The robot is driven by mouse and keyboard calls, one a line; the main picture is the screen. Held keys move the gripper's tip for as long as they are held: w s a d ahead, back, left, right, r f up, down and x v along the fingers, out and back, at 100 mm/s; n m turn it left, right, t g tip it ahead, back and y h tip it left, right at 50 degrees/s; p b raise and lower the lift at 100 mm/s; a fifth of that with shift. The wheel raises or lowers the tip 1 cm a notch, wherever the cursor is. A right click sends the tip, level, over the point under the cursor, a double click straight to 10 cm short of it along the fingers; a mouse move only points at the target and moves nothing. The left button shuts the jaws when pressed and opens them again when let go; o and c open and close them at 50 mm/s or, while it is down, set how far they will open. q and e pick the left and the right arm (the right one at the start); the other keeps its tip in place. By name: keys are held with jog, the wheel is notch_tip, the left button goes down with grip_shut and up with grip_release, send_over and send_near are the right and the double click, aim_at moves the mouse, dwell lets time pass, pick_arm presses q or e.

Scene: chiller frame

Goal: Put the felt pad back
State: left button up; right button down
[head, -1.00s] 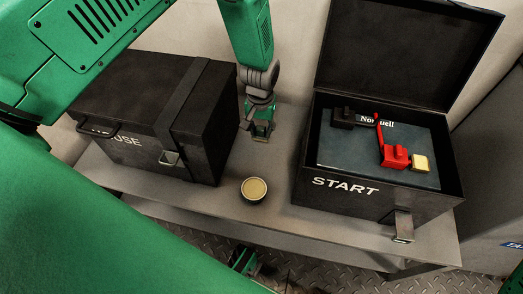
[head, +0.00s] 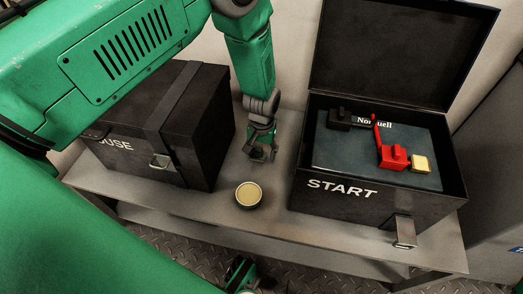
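A round piece with a tan top and dark rim (head: 248,195) sits on the grey bench near its front edge; I cannot tell whether its top is the felt pad. My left gripper (head: 262,154) points down just behind it, over the bench between the two black boxes. Its fingers look apart with nothing between them, and it does not touch the round piece. The open START box (head: 330,205) on the right holds a blue-grey sheet (head: 340,155), a red part (head: 393,157), a black part (head: 340,118) and a small yellow block (head: 420,163).
A closed black box (head: 205,135) with a strap and latch stands at the left. The START box's raised lid (head: 400,50) stands up at the back. The grey bench (head: 215,207) is clear around the round piece. A latch (head: 404,232) hangs at the START box's front.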

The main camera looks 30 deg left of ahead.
aim_at(259, 148)
pick_arm(q)
jog(key=shift+d+r, duration=0.1)
jog(key=shift+d, duration=0.05)
jog(key=shift+r, duration=0.25)
jog(key=r+p, duration=0.1)
jog(key=r, duration=0.2)
jog(key=a+r+p, duration=0.1)
jog(key=r, duration=0.2)
jog(key=shift+w+a+r+p, duration=0.1)
jog(key=shift+p, duration=0.3)
notch_tip(259, 148, up, 5)
jog(key=shift+r+p, duration=0.1)
jog(key=shift+p, duration=0.65)
jog(key=shift+d, duration=0.3)
